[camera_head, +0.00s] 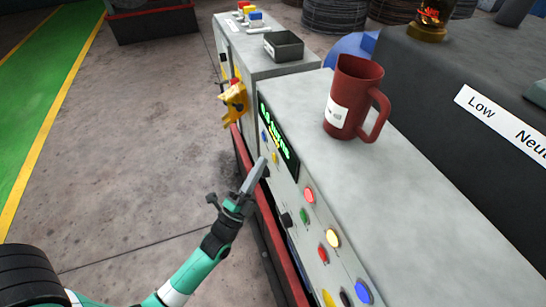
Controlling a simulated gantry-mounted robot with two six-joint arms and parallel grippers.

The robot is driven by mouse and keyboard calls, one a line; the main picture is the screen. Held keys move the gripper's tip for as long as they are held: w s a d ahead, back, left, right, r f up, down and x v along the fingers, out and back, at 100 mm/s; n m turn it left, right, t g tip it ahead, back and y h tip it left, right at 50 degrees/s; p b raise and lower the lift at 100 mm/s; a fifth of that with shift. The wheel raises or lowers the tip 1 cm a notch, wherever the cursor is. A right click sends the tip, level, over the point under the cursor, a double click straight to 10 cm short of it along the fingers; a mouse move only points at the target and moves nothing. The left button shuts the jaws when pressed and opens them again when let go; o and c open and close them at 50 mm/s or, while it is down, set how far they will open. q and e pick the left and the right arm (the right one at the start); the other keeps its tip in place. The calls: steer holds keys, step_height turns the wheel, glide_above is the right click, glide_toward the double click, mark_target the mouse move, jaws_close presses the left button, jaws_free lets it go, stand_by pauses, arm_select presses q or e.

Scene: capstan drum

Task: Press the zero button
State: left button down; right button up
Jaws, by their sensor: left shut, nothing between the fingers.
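A control panel on the front of a grey cabinet carries a dark display (278,137) with green characters, too small to read. Its buttons include a red one (309,195), a green one (304,215), a pale yellow one (333,238), a lower red one (322,254) and a blue one (363,292). I cannot tell which is the zero button, as no label is legible. My left gripper (258,168) is shut and empty. Its fingertips are at the panel just below the display, near a small yellow button (274,157); contact is unclear. My right gripper is out of view.
A red mug (354,98) stands on the cabinet top (300,88). A yellow object (234,101) sticks out from the cabinet beyond. A black tray (283,45) sits on that cabinet. A red rail (270,229) runs below the panel.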

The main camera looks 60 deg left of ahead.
arm_select(q)
steer(key=shift+s+a+p, duration=0.2)
steer(key=shift+s+p, duration=0.05)
steer(key=shift+s, duration=1)
steer(key=shift+s+a+p, duration=0.15)
steer(key=shift+s+p, duration=0.05)
steer(key=shift+s, duration=1.05)
